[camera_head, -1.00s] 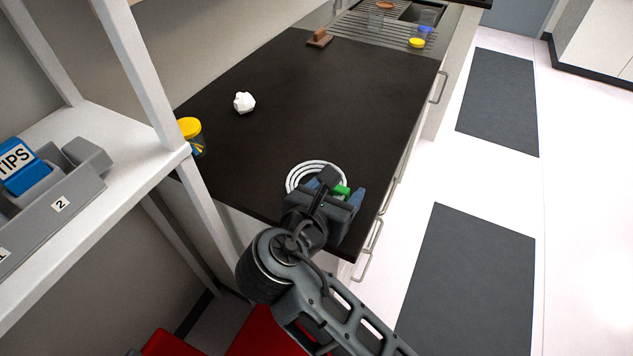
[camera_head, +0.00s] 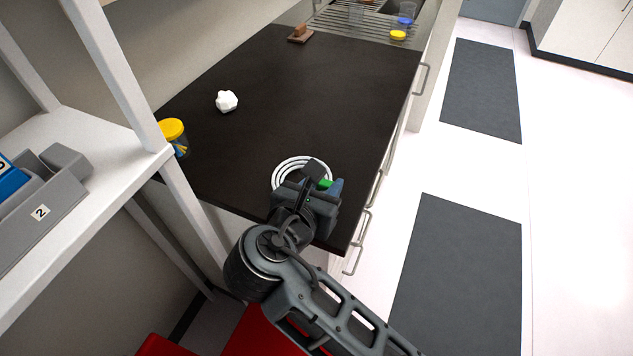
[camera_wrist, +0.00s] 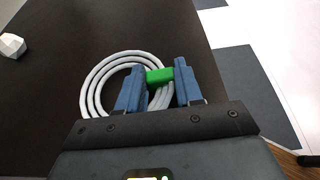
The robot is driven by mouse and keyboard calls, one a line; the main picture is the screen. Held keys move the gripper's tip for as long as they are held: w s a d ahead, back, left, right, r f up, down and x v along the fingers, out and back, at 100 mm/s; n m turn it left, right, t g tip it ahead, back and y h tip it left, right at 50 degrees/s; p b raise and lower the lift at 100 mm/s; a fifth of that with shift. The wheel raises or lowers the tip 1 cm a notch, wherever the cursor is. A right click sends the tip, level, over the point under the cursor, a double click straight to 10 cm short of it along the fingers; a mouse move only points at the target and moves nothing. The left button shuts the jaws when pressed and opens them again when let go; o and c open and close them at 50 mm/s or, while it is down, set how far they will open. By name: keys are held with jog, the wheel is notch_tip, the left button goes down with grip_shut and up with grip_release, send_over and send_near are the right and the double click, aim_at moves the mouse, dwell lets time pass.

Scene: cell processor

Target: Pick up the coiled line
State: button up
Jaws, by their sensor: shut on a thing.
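The coiled line is a white coil of several loops with a green block on its right side. In the head view the coil (camera_head: 283,166) shows at the front of the black counter, partly hidden behind my gripper (camera_head: 325,186). In the wrist view the coil (camera_wrist: 100,72) lies just beyond my gripper (camera_wrist: 160,78). The two blue fingers are shut on the green block (camera_wrist: 159,76) of the coiled line. The near part of the coil is hidden by the fingers. I cannot tell whether the coil is clear of the counter.
A white crumpled lump (camera_head: 227,101) and a yellow-lidded jar (camera_head: 173,134) stand on the black counter (camera_head: 300,90). A brown block (camera_head: 300,34) sits near the sink's drain rack. A white shelf (camera_head: 85,150) stands close on the left. The counter's middle is clear.

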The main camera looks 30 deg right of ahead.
jog(key=r, duration=0.4)
jog(key=shift+s+d+r, duration=0.15)
jog(key=shift+s+d, duration=0.05)
jog(key=shift+d, duration=0.05)
jog(key=s+d+r, duration=0.2)
jog(key=d, duration=0.1)
jog(key=s+d+r, duration=0.2)
jog(key=d, duration=0.1)
jog(key=s+d+r, duration=0.2)
jog(key=d, duration=0.1)
jog(key=shift+d+r, duration=0.15)
jog(key=shift+r, duration=0.1)
jog(key=o, duration=0.4)
jog(key=shift+c, duration=0.2)
grip_shut()
